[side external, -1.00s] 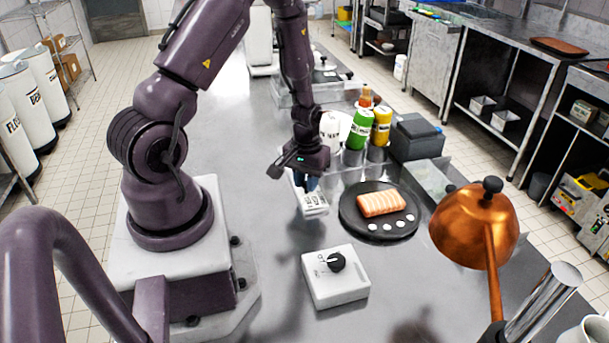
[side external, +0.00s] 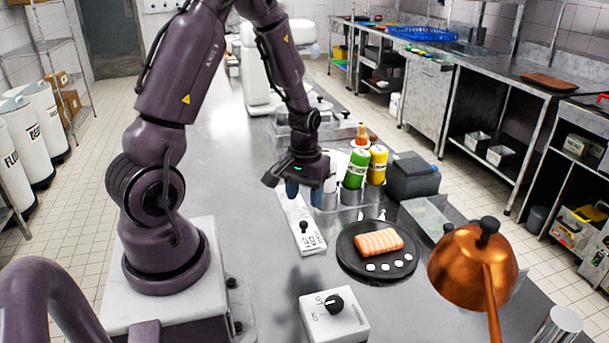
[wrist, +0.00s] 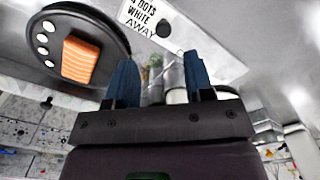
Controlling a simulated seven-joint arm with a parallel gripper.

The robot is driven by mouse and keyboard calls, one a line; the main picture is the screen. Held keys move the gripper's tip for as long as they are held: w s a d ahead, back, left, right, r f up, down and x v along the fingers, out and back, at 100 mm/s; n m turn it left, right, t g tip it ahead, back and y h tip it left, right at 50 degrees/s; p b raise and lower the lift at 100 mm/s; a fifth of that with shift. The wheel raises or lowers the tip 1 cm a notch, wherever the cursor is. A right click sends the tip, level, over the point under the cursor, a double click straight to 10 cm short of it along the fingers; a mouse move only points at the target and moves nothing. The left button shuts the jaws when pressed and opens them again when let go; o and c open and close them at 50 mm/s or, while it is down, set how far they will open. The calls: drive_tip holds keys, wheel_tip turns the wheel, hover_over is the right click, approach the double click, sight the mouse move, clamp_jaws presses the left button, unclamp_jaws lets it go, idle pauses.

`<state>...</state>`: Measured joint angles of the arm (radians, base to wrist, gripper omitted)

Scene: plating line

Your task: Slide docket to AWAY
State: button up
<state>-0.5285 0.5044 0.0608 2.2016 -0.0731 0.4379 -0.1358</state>
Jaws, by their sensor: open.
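The docket panel (side external: 313,239) is a white strip lying on the steel counter, left of the black plate, with a dark round knob (side external: 303,226) standing on it. Its printed words are too small to read in the side view. In the wrist view the panel (wrist: 137,13) shows the words DOTS, WHITE and AWAY, with the dark knob (wrist: 163,28) beside AWAY. My gripper (side external: 304,193) is open and empty, its blue fingertips apart, above the far part of the panel and clear of the knob. The fingertips also show in the wrist view (wrist: 160,75).
The black plate (side external: 350,262) holds a salmon-coloured block (side external: 379,242) and several white dots. A white dial box (side external: 335,322) stands in front. Sauce bottles (side external: 357,168) and a grey container (side external: 412,178) stand behind. A copper lamp (side external: 470,262) hangs at right.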

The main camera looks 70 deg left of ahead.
wheel_tip(320, 180, up, 5)
drive_tip(key=shift+r, duration=0.15)
idle(0.4)
drive_tip(key=s+d+r+m+t, duration=0.2)
drive_tip(key=s+d+r+m, duration=0.1)
drive_tip(key=d+r, duration=0.5)
drive_tip(key=s+d+r+m+t, duration=0.3)
drive_tip(key=d+r+m, duration=0.3)
drive_tip(key=d+r, duration=0.3)
wheel_tip(320, 180, up, 2)
drive_tip(key=shift+s+d+t, duration=0.3)
drive_tip(key=shift+s, duration=0.3)
